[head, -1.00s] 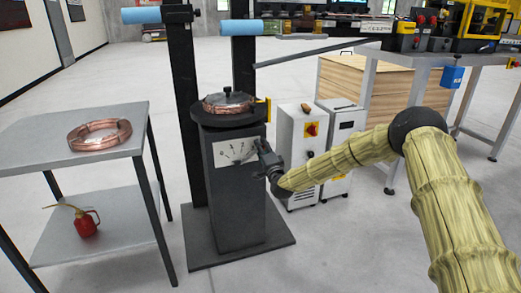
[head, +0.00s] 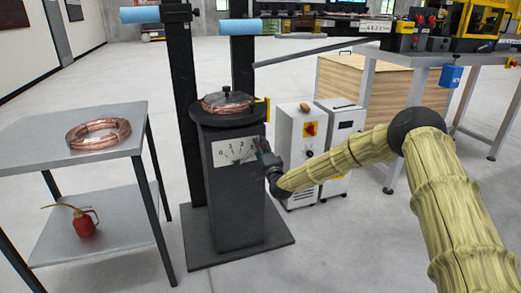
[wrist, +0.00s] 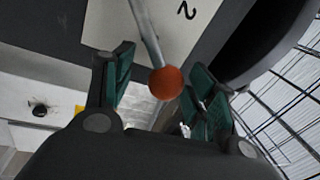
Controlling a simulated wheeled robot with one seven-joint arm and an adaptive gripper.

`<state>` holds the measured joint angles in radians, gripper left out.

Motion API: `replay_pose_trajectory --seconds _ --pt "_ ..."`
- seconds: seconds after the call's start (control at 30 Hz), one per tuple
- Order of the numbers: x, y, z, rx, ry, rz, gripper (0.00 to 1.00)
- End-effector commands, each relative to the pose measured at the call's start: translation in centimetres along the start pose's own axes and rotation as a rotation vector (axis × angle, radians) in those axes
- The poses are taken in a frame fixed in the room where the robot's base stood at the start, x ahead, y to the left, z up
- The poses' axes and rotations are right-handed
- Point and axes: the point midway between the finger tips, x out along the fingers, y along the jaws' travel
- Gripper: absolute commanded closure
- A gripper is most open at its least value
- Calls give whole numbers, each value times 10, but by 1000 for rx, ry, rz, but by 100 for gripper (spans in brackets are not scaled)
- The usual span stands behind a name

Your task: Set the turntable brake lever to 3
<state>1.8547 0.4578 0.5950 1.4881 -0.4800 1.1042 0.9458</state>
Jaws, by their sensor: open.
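The turntable (head: 229,118) is a round dark plate on a dark pedestal (head: 236,205), with a copper coil (head: 228,103) on top. A white number plate (head: 232,150) is on the pedestal's front. In the wrist view, the brake lever (wrist: 146,32) is a grey metal rod with an orange-red ball knob (wrist: 166,82). A "2" shows on the number plate (wrist: 205,20) beside it. My gripper (wrist: 160,66) is open, with its green-padded fingers on either side of the knob; contact cannot be told. In the head view my gripper (head: 267,160) is at the plate's right edge; the lever's setting is unclear.
A grey table (head: 60,148) at left holds another copper coil (head: 98,134) and, on its lower shelf, a red oil can (head: 85,222). White cabinets (head: 300,145) stand right behind my gripper. A workbench (head: 420,58) is at right. Open floor lies in front.

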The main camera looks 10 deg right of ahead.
Motion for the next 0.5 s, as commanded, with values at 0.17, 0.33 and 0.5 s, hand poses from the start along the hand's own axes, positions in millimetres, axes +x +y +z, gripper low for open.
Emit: replay_pose_trajectory --seconds 0.17,0.33,0.5 --pt "-16 0 0 1 -1 2 43" --pt "-46 1 0 2 -1 2 43" --pt "-77 0 0 2 -2 1 43"
